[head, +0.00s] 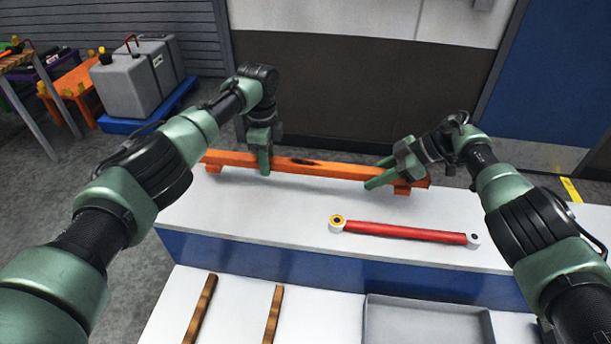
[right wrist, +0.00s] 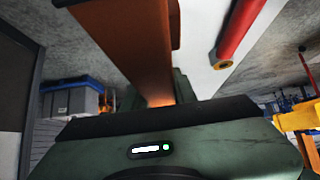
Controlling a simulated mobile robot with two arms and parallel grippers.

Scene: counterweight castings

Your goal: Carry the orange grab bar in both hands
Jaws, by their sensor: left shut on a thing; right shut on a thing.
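The orange grab bar (head: 325,168) is a long bar lying along the far side of the white bench top in the head view, with short feet near its ends. My left gripper (head: 264,165) is shut on the bar left of its middle. My right gripper (head: 382,172) is shut on the bar near its right end. In the right wrist view the bar (right wrist: 125,40) runs into the jaws; the fingertips are mostly hidden. I cannot tell whether the feet touch the bench top.
A red rod (head: 405,232) with ring ends lies on the white bench (head: 250,215) in front of the bar. Nearer are a grey tray (head: 428,306) and two wooden strips (head: 201,310). A grey tank (head: 135,80) stands on a blue base at the back left. A wall is behind.

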